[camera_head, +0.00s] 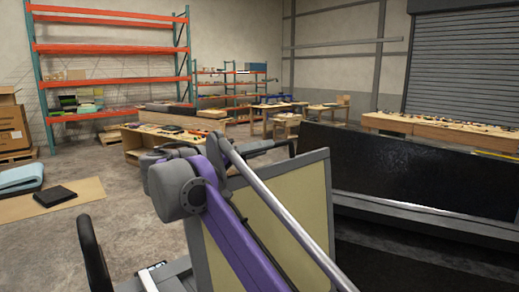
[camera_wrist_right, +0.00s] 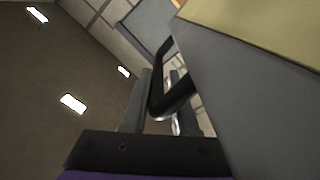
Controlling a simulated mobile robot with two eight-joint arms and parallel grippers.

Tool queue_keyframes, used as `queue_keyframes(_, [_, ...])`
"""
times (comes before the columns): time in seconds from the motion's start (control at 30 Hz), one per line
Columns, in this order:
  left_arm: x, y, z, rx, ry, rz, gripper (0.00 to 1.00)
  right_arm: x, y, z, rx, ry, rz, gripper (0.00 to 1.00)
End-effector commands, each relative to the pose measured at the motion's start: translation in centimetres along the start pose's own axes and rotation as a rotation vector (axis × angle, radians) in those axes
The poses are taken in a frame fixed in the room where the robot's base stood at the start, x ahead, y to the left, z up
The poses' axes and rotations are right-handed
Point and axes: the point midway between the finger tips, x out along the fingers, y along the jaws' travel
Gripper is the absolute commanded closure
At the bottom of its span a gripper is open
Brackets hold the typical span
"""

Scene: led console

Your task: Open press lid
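The press lid (camera_head: 313,200) is a pale yellow panel in a grey frame, standing steeply raised in front of me in the head view. In the right wrist view its grey edge (camera_wrist_right: 245,90) and yellow face (camera_wrist_right: 270,28) fill the right side. A black bar handle (camera_wrist_right: 163,92) juts from that edge. My right gripper (camera_wrist_right: 161,72) has its grey fingers on either side of the handle and seems shut on it, though the contact is partly hidden. In the head view my purple right arm covers part of the lid. My left gripper does not show.
A wide dark panel with a grey ledge (camera_head: 430,215) stands right of the lid. A black curved bar (camera_head: 92,255) rises at the lower left. A black mat (camera_head: 55,196) lies on cardboard on the floor. Workbenches and orange shelving (camera_head: 110,48) stand further back.

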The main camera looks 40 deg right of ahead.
Motion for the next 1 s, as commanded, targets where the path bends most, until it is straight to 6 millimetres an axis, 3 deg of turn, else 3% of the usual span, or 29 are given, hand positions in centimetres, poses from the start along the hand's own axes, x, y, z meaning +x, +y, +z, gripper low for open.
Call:
queue_keyframes(0.07, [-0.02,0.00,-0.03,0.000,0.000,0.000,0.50,0.01,0.18,-0.01,0.000,-0.001,0.003,1.00])
queue_keyframes(1.0, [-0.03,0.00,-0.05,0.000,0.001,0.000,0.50,0.02,0.30,-0.07,-0.001,0.001,0.004,1.00])
